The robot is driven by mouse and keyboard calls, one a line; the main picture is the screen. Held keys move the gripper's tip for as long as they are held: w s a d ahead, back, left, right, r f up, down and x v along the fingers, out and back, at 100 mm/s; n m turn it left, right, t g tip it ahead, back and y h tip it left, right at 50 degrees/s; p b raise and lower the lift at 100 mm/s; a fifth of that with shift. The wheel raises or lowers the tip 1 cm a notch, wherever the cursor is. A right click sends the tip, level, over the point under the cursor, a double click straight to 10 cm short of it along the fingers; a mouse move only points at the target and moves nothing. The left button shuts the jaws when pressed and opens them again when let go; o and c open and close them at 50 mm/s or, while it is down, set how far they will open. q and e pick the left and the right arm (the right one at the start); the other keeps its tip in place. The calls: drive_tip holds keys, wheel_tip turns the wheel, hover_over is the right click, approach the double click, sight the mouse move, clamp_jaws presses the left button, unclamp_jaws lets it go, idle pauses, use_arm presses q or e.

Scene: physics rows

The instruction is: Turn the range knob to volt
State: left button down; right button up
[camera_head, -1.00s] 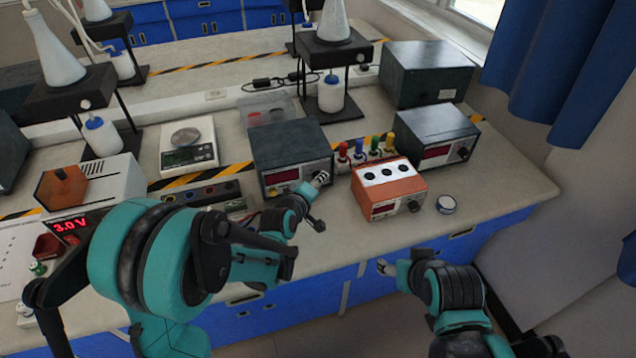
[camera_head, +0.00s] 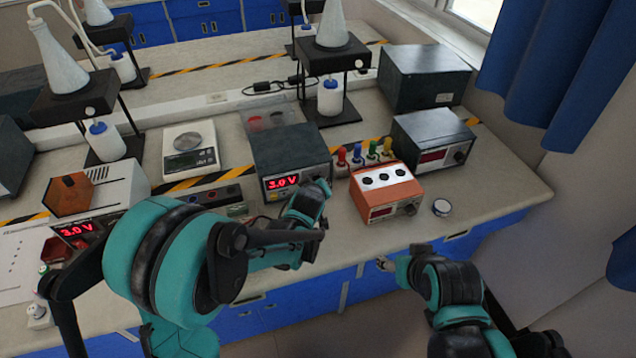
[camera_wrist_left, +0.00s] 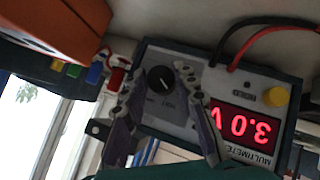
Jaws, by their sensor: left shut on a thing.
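The multimeter (camera_head: 290,145) is a dark box on the bench, and its red display (camera_head: 284,181) reads 3.0 V. In the left wrist view it appears upside down, with the lit display (camera_wrist_left: 244,127) and the black range knob (camera_wrist_left: 160,79) with a white pointer line. My left gripper (camera_head: 322,187) is at the right part of the meter's front. In the left wrist view its two fingers (camera_wrist_left: 158,92) lie on either side of the knob, shut on it. The head view hides the knob behind the gripper. My right gripper (camera_head: 384,264) hangs before the bench edge, away from the meter; its jaw opening is unclear.
An orange box (camera_head: 388,192) with a knob stands right of the meter, close to my left gripper. Colored plugs (camera_head: 365,152) stand behind it. A power supply (camera_head: 75,228) showing 3.0 V is at left. A scale (camera_head: 190,147) stands behind.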

use_arm(q)
drive_tip(key=shift+d+m+g+y+p, duration=0.2)
drive_tip(key=shift+m+g+y+p, duration=0.45)
drive_tip(key=shift+y, duration=0.95)
drive_tip(key=shift+m, duration=0.25)
drive_tip(key=c, duration=1.2)
unclamp_jaws()
drive_tip(key=v, duration=1.2)
